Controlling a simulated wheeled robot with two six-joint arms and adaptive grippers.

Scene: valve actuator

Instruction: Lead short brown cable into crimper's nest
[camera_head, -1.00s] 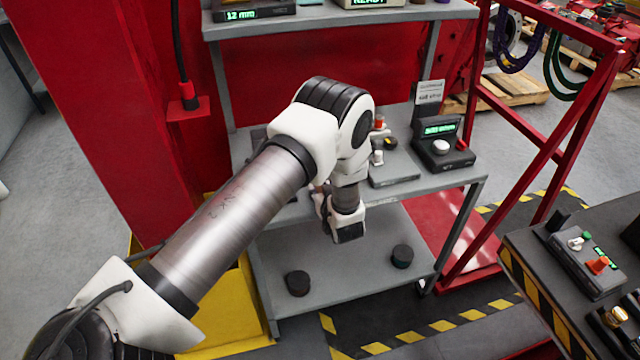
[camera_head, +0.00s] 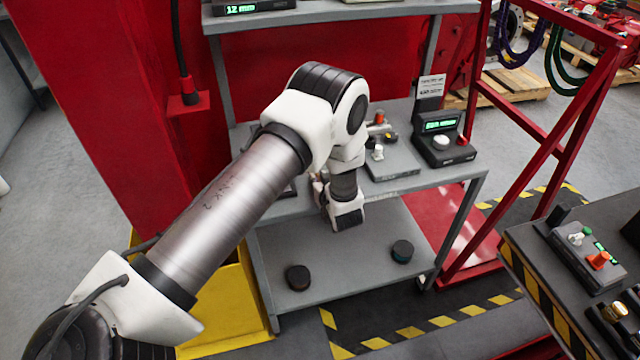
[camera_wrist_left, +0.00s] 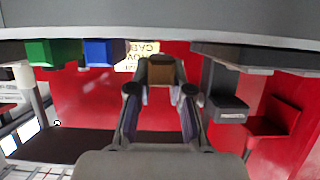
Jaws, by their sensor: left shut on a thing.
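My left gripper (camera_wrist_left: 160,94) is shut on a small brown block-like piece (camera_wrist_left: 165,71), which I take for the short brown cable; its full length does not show. In the head view my left wrist hides the fingers and the held piece, at the front edge of the grey middle shelf (camera_head: 425,182). A low grey device with small knobs and a red-topped part (camera_head: 390,162) stands on that shelf, just right of my wrist. It may be the crimper; I cannot make out its nest. My right gripper is not in view.
A black display box (camera_head: 441,145) with a green readout stands right of the device, a sign (camera_head: 430,87) behind it. Two dark round pieces (camera_head: 298,279) (camera_head: 402,251) lie on the lower shelf. Green (camera_wrist_left: 53,53) and blue (camera_wrist_left: 99,52) blocks show in the wrist view.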

